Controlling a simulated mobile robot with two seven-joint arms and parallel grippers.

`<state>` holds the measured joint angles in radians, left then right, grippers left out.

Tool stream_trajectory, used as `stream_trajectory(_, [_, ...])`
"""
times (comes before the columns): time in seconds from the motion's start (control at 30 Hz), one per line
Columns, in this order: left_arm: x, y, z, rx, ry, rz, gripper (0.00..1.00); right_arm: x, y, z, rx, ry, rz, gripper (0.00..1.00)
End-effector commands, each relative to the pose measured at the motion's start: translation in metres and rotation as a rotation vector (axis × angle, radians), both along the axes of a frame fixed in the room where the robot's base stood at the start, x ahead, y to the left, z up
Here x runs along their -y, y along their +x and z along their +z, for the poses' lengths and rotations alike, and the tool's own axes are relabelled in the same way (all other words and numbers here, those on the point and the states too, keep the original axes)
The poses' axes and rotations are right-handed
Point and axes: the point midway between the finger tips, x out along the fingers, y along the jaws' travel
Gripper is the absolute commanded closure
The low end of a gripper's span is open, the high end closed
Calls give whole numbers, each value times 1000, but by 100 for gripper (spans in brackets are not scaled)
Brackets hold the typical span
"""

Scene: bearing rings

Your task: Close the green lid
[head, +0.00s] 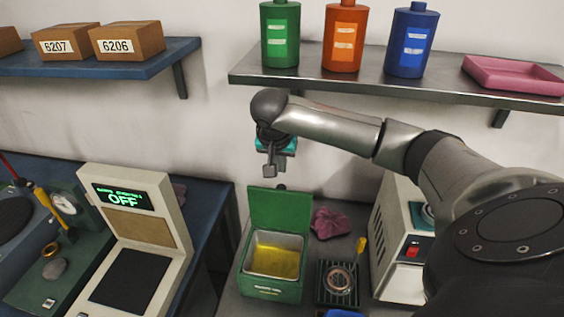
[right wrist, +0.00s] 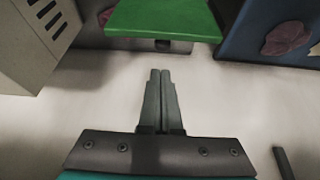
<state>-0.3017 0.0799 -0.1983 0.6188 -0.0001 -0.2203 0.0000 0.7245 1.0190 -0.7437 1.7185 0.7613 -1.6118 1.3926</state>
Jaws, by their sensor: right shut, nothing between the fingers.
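The green lid (head: 280,220) stands open and upright at the back edge of a green box (head: 271,291) in the head view. The box is open at the top and holds yellow liquid (head: 272,262) in a metal-coloured basin. My right gripper (head: 269,171) is shut and empty, above and behind the lid, apart from it. In the right wrist view its closed fingers (right wrist: 160,76) point toward a green panel (right wrist: 163,18), which appears to be the lid. My left gripper is not in view.
A machine with a red switch (head: 412,250) stands right of the box. A shelf (head: 400,90) with bottles hangs above. A display device reading OFF (head: 126,198) stands left.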

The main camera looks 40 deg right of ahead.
Motion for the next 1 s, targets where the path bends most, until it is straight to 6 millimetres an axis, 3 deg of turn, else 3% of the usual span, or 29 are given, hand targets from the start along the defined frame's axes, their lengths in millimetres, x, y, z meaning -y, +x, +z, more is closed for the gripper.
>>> stream_trajectory(0.2, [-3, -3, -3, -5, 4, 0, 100, 13, 9, -39, -3, 0, -1, 100])
stream_trajectory(0.4, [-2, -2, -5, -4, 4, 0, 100, 21, 16, -60, -2, -1, 0, 100])
stream_trajectory(1.0, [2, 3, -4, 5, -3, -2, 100, 24, 18, -67, 2, -4, 2, 100])
